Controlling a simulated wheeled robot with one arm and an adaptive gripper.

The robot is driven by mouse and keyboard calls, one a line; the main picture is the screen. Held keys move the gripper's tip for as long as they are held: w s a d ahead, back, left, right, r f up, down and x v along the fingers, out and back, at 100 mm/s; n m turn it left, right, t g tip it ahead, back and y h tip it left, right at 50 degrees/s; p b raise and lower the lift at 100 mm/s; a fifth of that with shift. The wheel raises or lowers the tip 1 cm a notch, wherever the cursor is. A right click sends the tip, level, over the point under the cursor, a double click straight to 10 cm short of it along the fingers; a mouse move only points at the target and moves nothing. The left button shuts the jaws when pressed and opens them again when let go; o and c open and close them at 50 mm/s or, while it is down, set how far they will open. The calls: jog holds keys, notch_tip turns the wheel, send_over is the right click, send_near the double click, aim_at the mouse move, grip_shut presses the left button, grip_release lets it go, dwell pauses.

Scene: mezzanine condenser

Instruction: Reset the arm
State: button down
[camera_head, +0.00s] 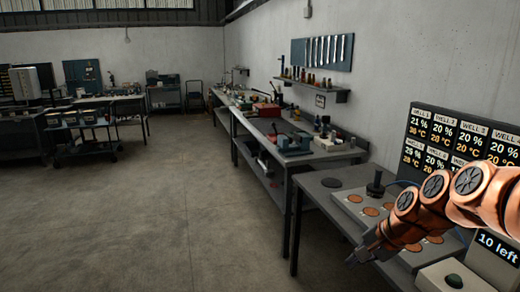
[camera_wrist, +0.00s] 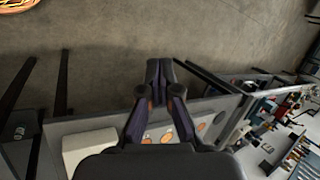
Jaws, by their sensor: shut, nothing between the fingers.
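My copper-coloured arm reaches in from the right in the head view, over a low grey table (camera_head: 312,198). My gripper (camera_head: 356,258) hangs at the table's front edge, pointing down and left. In the wrist view my gripper (camera_wrist: 160,68) has its dark fingertips together, with nothing between them. Beyond the fingertips the wrist view shows bare floor (camera_wrist: 215,38). Behind the fingers lies a panel with several copper discs (camera_wrist: 204,127). My arm hides part of this panel in the head view.
A display board (camera_head: 420,130) with percent and temperature readings stands behind my arm. A black knob (camera_head: 375,185) stands on the table, near a dark round pad (camera_head: 331,182). A small "10 left" display (camera_head: 497,247) is at lower right. The floor (camera_head: 150,220) at left is clear.

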jog(key=s+a+f+n+g+h, duration=0.1)
jog(key=s+a+n, duration=0.2)
jog(key=s, duration=0.4)
jog(key=s+a+n+g+h, duration=0.1)
jog(key=s+a+n+g, duration=0.2)
jog(key=s, duration=0.4)
jog(key=s+f+n+g+h, duration=0.1)
jog(key=s+n, duration=0.1)
jog(key=s, duration=0.6)
jog(key=s+d+f+n+h, duration=0.1)
jog(key=s+f+n, duration=0.1)
jog(key=s, duration=0.6)
jog(key=shift+s+f+n+g, duration=0.25)
jog(key=shift+s+n+g, duration=0.05)
jog(key=shift+n+g, duration=0.1)
dwell(1.8)
